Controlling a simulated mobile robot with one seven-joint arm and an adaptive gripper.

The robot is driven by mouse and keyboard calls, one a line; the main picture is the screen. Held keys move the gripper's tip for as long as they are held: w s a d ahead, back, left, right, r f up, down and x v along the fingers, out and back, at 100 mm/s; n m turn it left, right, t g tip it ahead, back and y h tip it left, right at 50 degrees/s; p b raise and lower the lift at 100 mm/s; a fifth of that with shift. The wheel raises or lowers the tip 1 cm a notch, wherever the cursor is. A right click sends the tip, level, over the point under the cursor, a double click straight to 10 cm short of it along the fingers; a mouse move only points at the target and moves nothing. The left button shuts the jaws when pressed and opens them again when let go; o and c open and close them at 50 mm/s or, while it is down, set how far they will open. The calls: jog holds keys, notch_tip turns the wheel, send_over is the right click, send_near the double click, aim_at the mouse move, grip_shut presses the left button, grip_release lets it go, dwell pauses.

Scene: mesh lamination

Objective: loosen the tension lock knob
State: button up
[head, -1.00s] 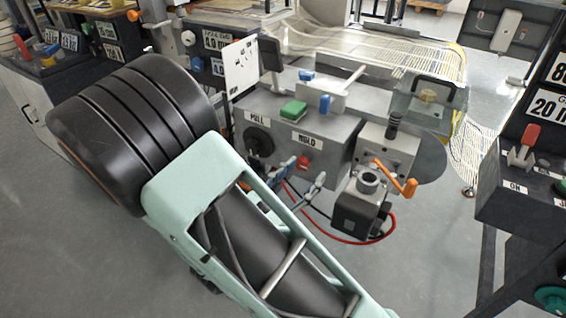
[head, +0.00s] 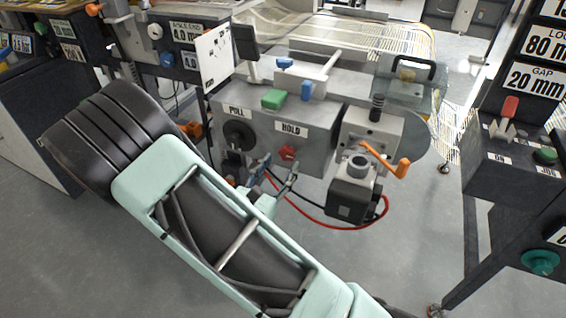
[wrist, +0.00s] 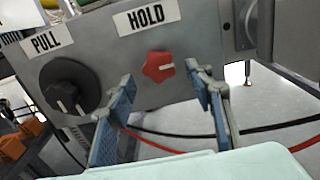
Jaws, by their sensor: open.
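A red lobed knob (wrist: 158,66) with a white mark sits on the grey box's front, below the HOLD label (wrist: 146,17). It also shows in the head view (head: 288,153). A larger black knob (wrist: 70,88) with a white mark is to its left, under the PULL label (wrist: 46,43); it also shows in the head view (head: 238,134). Neither label names a tension lock. My gripper (wrist: 161,82) is open and empty, its blue-padded fingers on either side of the red knob in the wrist view. It also shows in the head view (head: 279,166), just below the knob. No contact is visible.
An orange crank handle (head: 386,160) and a dark motor block (head: 352,194) stand right of the grey box (head: 318,150). A red cable (head: 320,220) loops below. Green (head: 274,99) and blue blocks sit on the box top. A control stand (head: 510,165) is at right.

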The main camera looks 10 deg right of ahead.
aim_at(287, 154)
jog(key=shift+x, duration=1.35)
jog(key=shift+c, duration=0.7)
jog(key=c, duration=1)
